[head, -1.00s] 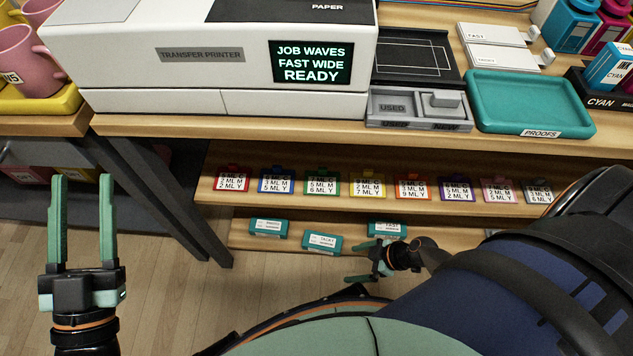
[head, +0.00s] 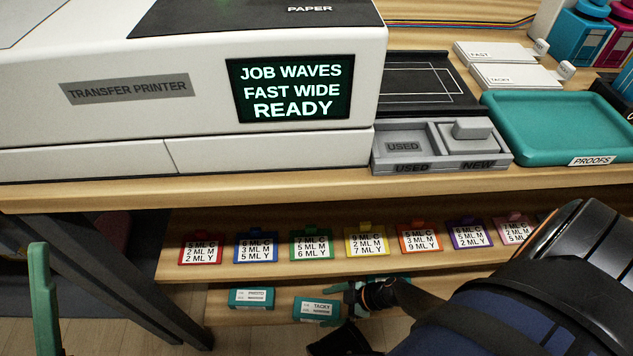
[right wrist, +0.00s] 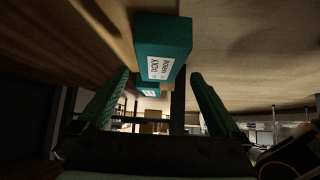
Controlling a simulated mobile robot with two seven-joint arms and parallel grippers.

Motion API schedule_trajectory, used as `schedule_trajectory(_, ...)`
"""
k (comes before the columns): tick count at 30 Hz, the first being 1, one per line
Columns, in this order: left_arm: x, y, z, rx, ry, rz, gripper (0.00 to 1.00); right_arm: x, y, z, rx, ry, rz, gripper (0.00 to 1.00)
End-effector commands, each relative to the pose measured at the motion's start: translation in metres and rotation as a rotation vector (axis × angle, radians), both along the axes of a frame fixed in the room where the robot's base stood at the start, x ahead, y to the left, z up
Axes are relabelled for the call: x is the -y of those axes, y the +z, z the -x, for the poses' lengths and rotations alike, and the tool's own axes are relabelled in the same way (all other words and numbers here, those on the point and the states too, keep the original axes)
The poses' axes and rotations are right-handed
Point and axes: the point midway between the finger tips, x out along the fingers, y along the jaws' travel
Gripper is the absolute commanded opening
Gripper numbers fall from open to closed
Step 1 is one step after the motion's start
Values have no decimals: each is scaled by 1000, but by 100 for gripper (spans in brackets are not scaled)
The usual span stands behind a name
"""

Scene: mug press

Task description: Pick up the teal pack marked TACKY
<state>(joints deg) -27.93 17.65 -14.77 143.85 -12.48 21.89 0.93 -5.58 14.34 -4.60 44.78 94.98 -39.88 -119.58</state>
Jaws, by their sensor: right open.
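The teal pack marked TACKY (head: 317,309) lies on the lowest shelf, its white label facing out. My right gripper (head: 345,302) is open beside its right end. In the right wrist view the TACKY pack (right wrist: 163,48) is ahead of the open fingers, toward the upper part of the gap and not gripped. Another teal pack (right wrist: 149,89) shows beyond it. A teal pack (head: 252,298) sits to its left on the shelf. A third teal pack is mostly hidden behind my right gripper. One finger of my left gripper (head: 42,298) shows at the left edge.
The shelf above (head: 225,263) carries a row of colored cards on clips, close over the packs. On the counter stand the transfer printer (head: 210,130), a grey USED/NEW tray (head: 412,165) and a teal PROOFS tray (head: 545,152). A dark table leg (head: 120,285) stands left of the shelves.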

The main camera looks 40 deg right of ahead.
Motion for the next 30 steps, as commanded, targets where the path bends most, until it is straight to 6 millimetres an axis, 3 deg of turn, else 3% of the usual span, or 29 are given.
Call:
schedule_trajectory(10,2,-26,-1,-6,8,-19,50,-24,-33,-20,-1,-1,-2,100)
schedule_trajectory(20,4,-28,-1,-8,9,-21,50,-29,-36,-24,-1,-1,0,100)
schedule_trajectory(30,4,-28,-1,-9,9,-20,50,-28,-36,-24,-1,-1,0,64)
